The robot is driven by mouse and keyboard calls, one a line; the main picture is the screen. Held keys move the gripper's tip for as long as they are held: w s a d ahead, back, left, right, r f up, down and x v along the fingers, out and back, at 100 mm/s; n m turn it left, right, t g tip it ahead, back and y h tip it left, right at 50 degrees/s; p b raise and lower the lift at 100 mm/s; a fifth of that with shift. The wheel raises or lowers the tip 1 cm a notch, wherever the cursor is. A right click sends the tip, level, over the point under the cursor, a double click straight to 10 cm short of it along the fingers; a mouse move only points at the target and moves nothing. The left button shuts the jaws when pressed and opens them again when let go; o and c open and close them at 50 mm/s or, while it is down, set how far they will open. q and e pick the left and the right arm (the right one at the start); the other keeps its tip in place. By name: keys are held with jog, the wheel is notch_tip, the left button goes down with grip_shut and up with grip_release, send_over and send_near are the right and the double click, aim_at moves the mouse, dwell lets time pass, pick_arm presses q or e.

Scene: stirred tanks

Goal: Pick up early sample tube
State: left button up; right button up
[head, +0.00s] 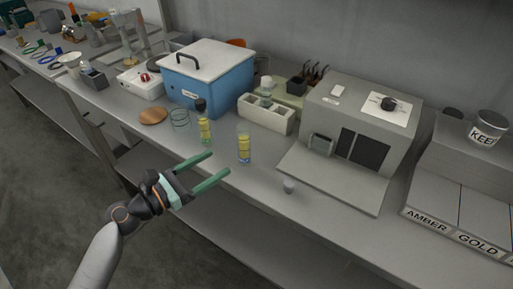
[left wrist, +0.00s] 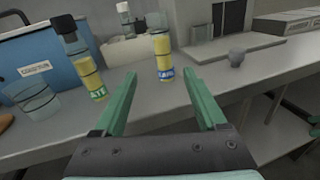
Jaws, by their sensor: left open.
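The early sample tube (head: 243,148) stands upright on the grey bench near its front edge, holding yellow liquid. In the left wrist view the early tube (left wrist: 163,58) shows a blue label reading "EARL" and lies ahead between the finger directions. A second yellow tube (head: 205,131) with a dark top stands to its left; its green label shows in the left wrist view (left wrist: 90,75). My left gripper (head: 220,163) is open and empty, in front of the bench edge, fingers pointing toward the tubes and apart from them.
A small grey piece (head: 289,186) sits right of the early tube. A blue box (head: 210,80), a white rack (head: 266,115) and a grey machine (head: 360,130) stand behind.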

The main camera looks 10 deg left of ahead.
aim_at(244, 145)
pick_arm(q)
jog(key=shift+n, duration=0.4)
jog(key=x, duration=0.3)
jog(key=r+x, duration=0.1)
jog(key=x, duration=0.3)
jog(key=shift+r+p, duration=0.2)
jog(key=shift+p, duration=0.15)
jog(key=shift+d+x, duration=0.25)
jog(key=shift+x, duration=2.65)
jog(key=shift+s, duration=0.2)
grip_shut()
